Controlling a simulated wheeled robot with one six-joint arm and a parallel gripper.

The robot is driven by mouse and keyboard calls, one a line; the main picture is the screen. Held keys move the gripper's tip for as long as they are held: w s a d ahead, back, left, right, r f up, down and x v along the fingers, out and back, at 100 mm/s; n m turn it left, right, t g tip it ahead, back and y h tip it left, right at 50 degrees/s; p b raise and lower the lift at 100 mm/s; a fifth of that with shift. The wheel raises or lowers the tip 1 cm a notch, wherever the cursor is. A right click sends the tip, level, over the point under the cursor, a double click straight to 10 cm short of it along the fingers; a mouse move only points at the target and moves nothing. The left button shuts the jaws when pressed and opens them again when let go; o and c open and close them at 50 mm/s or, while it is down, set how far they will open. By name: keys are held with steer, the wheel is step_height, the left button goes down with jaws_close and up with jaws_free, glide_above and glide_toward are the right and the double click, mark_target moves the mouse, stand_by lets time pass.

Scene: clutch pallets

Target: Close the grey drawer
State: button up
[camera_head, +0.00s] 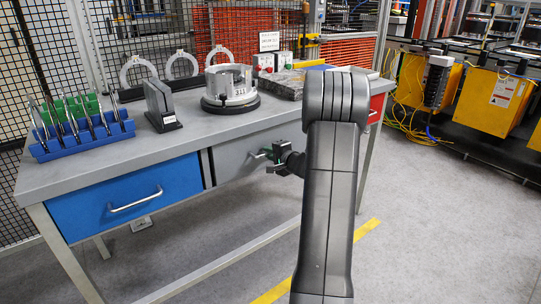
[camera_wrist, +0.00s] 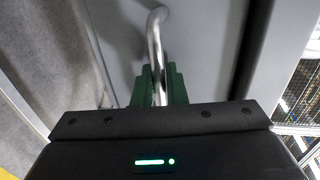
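The grey drawer (camera_head: 233,158) is in the front of the workbench, right of the blue drawer. Its front looks about level with the bench front; my arm hides its right part, so I cannot tell whether a small gap is left. Its metal handle (camera_head: 257,155) is at my gripper (camera_head: 268,158). In the wrist view, the curved handle (camera_wrist: 155,38) runs between the two green fingers of my gripper (camera_wrist: 159,86). The fingers sit close against it on both sides, against the plain grey drawer front (camera_wrist: 205,50).
The blue drawer (camera_head: 125,198) looks shut. On the bench top (camera_head: 185,140) stand a blue tool rack (camera_head: 85,143), dark plates (camera_head: 160,105) and a round metal clutch part (camera_head: 230,88). A red drawer (camera_head: 376,107) is at the right. Open floor (camera_head: 435,220) lies right of my arm.

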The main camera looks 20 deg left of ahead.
steer(key=shift+o, duration=1.2)
steer(key=shift+w+a, duration=0.15)
steer(key=v, duration=1.3)
steer(key=shift+s+d, duration=0.25)
steer(key=shift+d, duration=0.05)
steer(key=shift+w, duration=0.1)
